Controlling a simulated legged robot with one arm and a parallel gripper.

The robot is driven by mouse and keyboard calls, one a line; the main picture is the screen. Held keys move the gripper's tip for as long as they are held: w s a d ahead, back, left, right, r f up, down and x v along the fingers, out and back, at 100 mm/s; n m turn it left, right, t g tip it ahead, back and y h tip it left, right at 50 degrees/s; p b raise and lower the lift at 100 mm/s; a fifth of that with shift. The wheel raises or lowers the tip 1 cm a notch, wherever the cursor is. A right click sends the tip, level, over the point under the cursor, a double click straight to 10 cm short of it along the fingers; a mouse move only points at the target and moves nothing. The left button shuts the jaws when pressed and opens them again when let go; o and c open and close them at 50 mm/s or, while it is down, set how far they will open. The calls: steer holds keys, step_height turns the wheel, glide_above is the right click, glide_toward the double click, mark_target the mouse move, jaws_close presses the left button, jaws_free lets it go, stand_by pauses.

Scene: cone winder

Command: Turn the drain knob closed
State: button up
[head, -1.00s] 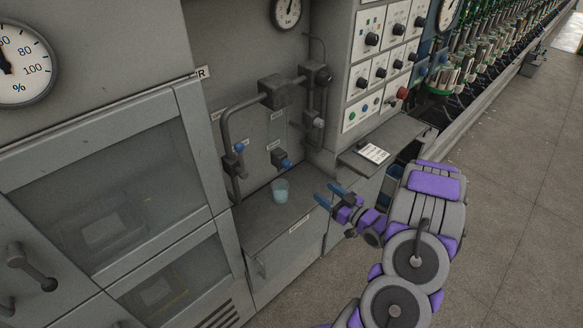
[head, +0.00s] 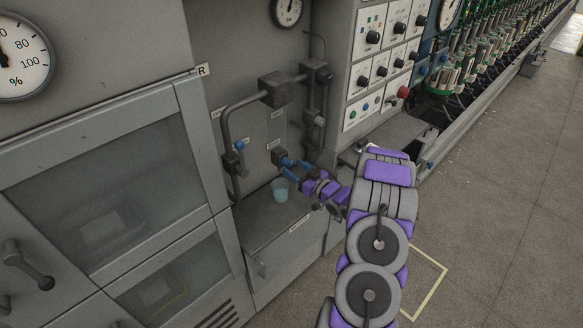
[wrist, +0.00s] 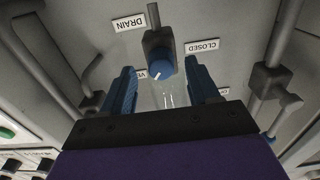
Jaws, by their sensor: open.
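The drain knob (wrist: 159,66) is a blue knob with a white mark on a dark valve body. In the wrist view it sits between my gripper's two blue fingers, with a gap on each side. A DRAIN label (wrist: 129,22) and a CLOSED label (wrist: 202,46) are beside it. In the head view my gripper (head: 296,171) reaches in from the right at the drain valve (head: 279,158), just above the shelf. My gripper is open. The fingers partly hide the knob in the head view.
A clear cup (head: 280,190) with bluish liquid stands on the shelf (head: 262,222) below the valve. Grey pipes (head: 240,106) rise behind. A control panel (head: 378,70) stands to the right.

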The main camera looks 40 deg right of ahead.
steer(key=shift+w+a, duration=0.1)
steer(key=shift+w, duration=1.2)
steer(key=c, duration=1)
